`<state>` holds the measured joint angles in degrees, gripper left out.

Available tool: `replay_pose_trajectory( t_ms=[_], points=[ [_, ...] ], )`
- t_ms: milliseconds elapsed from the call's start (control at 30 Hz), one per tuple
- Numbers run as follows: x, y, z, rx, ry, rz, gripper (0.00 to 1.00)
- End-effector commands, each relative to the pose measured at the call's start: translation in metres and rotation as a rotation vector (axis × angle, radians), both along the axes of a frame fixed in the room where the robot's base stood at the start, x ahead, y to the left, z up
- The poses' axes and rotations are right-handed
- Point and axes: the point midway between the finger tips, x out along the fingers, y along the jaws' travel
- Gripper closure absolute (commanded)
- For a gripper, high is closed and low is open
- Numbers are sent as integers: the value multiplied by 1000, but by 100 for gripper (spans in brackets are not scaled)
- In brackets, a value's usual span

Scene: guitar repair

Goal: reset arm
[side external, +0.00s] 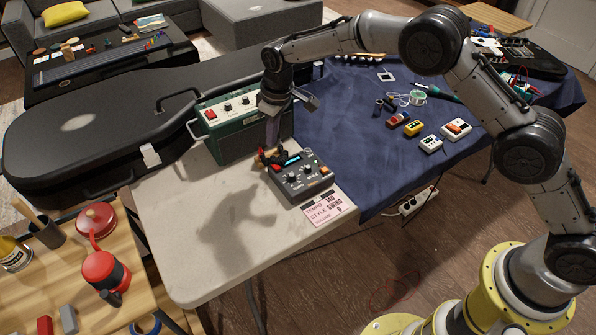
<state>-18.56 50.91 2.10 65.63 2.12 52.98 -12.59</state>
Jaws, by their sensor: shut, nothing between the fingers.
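My gripper (270,150) points down at the left end of a grey control box (301,181) with knobs and a small blue display. The fingers are shut, with nothing seen held between them. The fingertips are close to the box's back left corner, by some small red and orange parts. I cannot tell whether they touch. My arm arches over the table from its yellow base at the lower right.
A green amplifier (226,125) stands just behind my gripper. A pink card (329,209) lies in front of the box. Pedals (431,143) and a solder spool (417,97) lie on the blue cloth (345,130). The white tabletop (170,215) is clear at front left.

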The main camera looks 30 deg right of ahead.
Motion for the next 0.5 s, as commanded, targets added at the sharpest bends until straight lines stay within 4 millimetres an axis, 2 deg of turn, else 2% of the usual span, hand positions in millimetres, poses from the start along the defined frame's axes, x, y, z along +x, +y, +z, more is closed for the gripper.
replay_pose_trajectory(
  t_ms=[333,433,500],
  points=[
    [2,-4,5,3,-7,-7,100],
    [10,-11,32,16,-50,-22,100],
    [15,-19,67,31,-99,-37,100]
  ],
)
